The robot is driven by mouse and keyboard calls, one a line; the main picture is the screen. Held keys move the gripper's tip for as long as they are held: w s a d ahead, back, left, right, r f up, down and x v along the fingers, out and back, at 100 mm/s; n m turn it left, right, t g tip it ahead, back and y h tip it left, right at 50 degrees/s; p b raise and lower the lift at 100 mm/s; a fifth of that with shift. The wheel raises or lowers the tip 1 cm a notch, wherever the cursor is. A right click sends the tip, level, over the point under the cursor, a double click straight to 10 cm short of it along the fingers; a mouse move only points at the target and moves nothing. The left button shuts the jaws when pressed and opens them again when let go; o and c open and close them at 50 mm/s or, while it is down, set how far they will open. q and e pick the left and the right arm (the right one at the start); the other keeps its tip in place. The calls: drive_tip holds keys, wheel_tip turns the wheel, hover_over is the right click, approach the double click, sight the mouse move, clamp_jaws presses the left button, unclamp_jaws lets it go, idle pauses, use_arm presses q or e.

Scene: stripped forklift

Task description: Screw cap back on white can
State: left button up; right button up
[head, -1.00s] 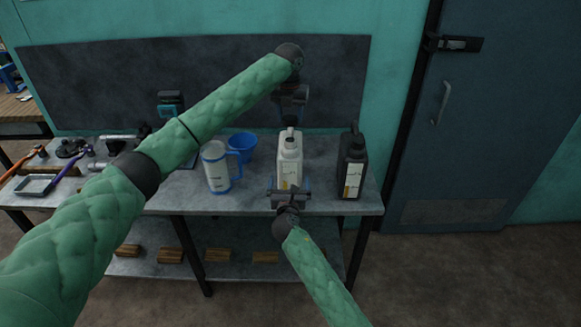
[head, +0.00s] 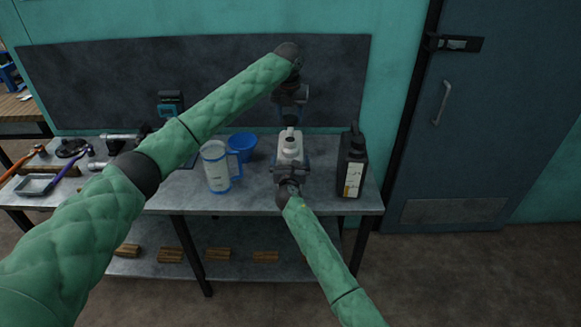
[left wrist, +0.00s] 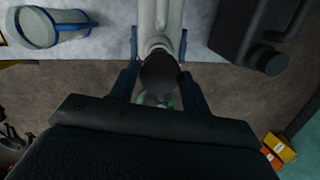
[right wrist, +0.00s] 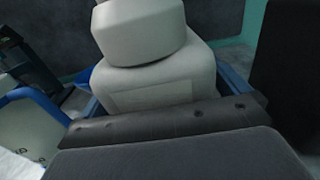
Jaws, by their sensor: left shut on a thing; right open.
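The white can (head: 290,147) stands upright on the bench between a blue-and-white jug and a black can. My left gripper (head: 290,112) is above the can's top, pointing down. In the left wrist view it is shut on a dark round cap (left wrist: 160,70), with the white can (left wrist: 155,18) just beyond it. Whether the cap touches the neck is unclear. My right gripper (head: 290,168) is at the front of the can, open, with its blue fingers on both sides of the white body (right wrist: 155,85). The can's mouth is out of the right wrist view.
The blue-and-white jug (head: 216,168) and blue cup (head: 242,147) stand left of the can. The black can (head: 351,165) stands close on the right. Tools and a small tray (head: 36,184) lie at the bench's left end.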

sight(290, 139)
drive_tip(key=shift+w, duration=0.15)
drive_tip(key=c, duration=1.3)
use_arm(q)
drive_tip(key=shift+f, duration=2.45)
use_arm(e)
drive_tip(key=shift+o, duration=0.2)
use_arm(q)
drive_tip(key=shift+f, duration=0.15)
drive_tip(key=shift+f, duration=0.75)
drive_tip(key=shift+f, duration=0.55)
use_arm(e)
drive_tip(key=c, duration=0.5)
use_arm(q)
drive_tip(key=shift+m, duration=1.7)
